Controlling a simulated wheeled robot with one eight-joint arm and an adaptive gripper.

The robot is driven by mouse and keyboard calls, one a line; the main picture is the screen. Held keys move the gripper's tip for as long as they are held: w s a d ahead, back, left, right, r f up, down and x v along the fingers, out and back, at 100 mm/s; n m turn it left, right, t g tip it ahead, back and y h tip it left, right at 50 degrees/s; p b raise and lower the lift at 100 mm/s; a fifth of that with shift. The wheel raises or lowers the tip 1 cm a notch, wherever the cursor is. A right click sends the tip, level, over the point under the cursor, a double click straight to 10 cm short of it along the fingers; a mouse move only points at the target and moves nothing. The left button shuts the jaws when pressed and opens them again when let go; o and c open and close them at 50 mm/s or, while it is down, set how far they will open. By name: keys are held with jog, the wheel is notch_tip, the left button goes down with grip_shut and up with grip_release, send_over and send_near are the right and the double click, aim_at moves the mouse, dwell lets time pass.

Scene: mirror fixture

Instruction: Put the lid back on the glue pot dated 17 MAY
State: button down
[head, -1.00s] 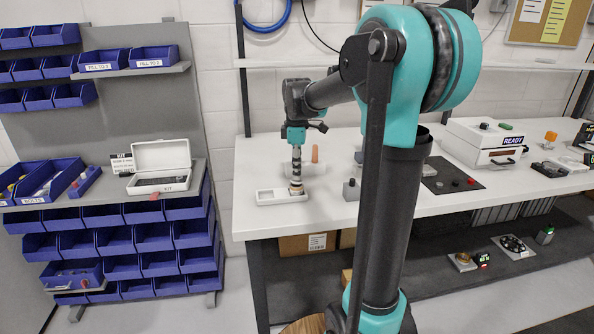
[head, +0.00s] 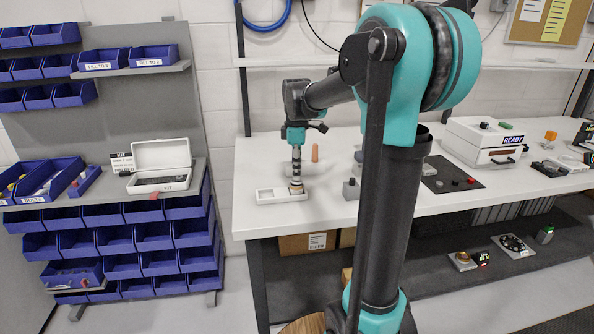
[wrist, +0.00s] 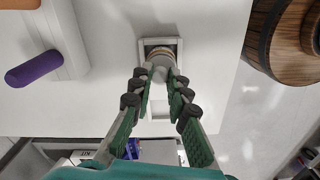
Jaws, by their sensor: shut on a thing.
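My gripper (head: 296,172) points straight down over the left part of the white bench, its fingers closed. In the wrist view, its fingertips (wrist: 160,80) close on the pale grey knob of a round lid (wrist: 161,66). Under the lid is a small round pot (wrist: 160,50) with a tan and dark edge, standing in one compartment of a white tray (head: 265,197). The pot also shows in the head view (head: 296,188). Lid and pot are in line; I cannot tell whether the lid is fully seated. No date is readable.
The tray's other compartment looks empty. An orange peg (head: 315,153) stands behind the gripper. A grey block (head: 351,190) stands to the right. In the wrist view, a purple cylinder (wrist: 34,69) lies at the left and a wooden barrel (wrist: 275,45) stands beyond the bench edge.

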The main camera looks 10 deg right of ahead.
jog(key=c, duration=0.9)
grip_release()
jog(key=shift+r, duration=3.5)
grip_shut()
jog(key=shift+f, duration=0.4)
